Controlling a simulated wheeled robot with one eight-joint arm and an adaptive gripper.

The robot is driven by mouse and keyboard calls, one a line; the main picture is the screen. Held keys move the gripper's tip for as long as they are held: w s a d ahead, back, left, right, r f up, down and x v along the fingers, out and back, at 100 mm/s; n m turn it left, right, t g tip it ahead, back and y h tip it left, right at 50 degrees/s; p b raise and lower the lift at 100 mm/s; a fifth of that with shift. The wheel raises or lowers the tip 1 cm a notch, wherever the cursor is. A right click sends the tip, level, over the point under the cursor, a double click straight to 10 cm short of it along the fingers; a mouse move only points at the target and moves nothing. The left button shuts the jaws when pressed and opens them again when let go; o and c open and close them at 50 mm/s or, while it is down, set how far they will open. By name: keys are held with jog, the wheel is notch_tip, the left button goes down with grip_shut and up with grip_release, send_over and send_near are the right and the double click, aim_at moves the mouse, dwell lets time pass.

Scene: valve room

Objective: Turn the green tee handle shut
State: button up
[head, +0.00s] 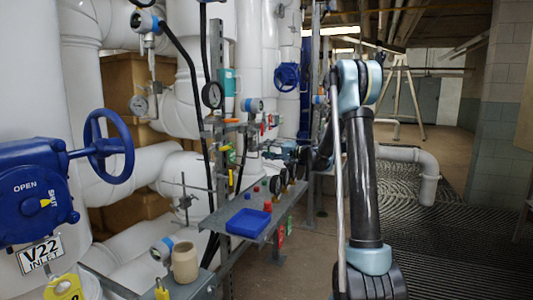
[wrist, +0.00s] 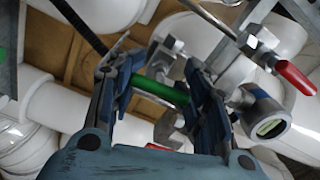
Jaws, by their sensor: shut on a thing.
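The green tee handle (wrist: 162,90) shows in the wrist view as a short green bar across the gap between my fingers. My gripper (wrist: 152,76) is shut on it, one finger at each end of the visible green part. The fingers cover the ends of the handle. Metal valve fittings (wrist: 165,55) lie behind it. In the head view my arm reaches in towards the pipes at the middle, and the handle is too small and covered to make out there. How far the handle is turned cannot be told.
A red lever (wrist: 295,77) and a round gauge (wrist: 268,124) are close to my right finger in the wrist view. A shelf (head: 222,214) holds a blue tray (head: 248,223) and small items. A blue handwheel (head: 109,146) is at left.

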jog(key=shift+w+d+m, duration=0.15)
jog(key=shift+d+m, duration=0.05)
jog(key=shift+m, duration=0.5)
jog(key=o, duration=1.2)
jog(key=shift+f, duration=0.1)
jog(key=v, duration=1.2)
jog(key=shift+a, duration=0.1)
